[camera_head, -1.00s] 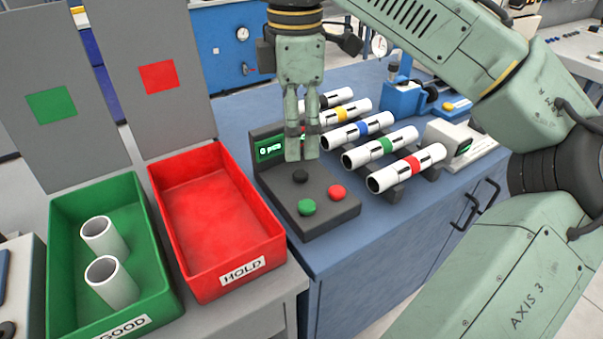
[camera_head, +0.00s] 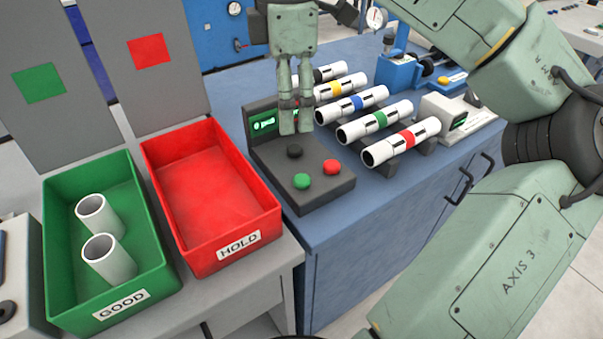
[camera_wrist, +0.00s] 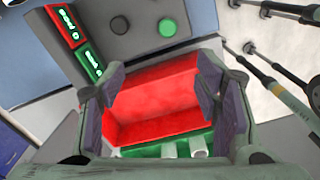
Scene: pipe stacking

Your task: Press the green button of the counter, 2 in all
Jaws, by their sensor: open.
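The counter (camera_head: 326,193) is a dark box on the blue bench with a lit green display (camera_head: 265,124) at its back. Its green button (camera_head: 302,181) is at the front, with a red button (camera_head: 332,167) to the right and a black button (camera_head: 294,151) behind. My gripper (camera_head: 296,129) points down above the back of the counter, its fingers partly covering the display panel. It is open and empty, apart from the buttons. In the wrist view the green button (camera_wrist: 168,28) and black button (camera_wrist: 120,25) show beyond the spread fingers (camera_wrist: 160,82).
Several white pipes with coloured bands lie on a rack right of the counter, such as the red-banded pipe (camera_head: 401,142). The empty red HOLD bin (camera_head: 238,242) and green GOOD bin (camera_head: 122,302), holding two white pipes, stand to the left.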

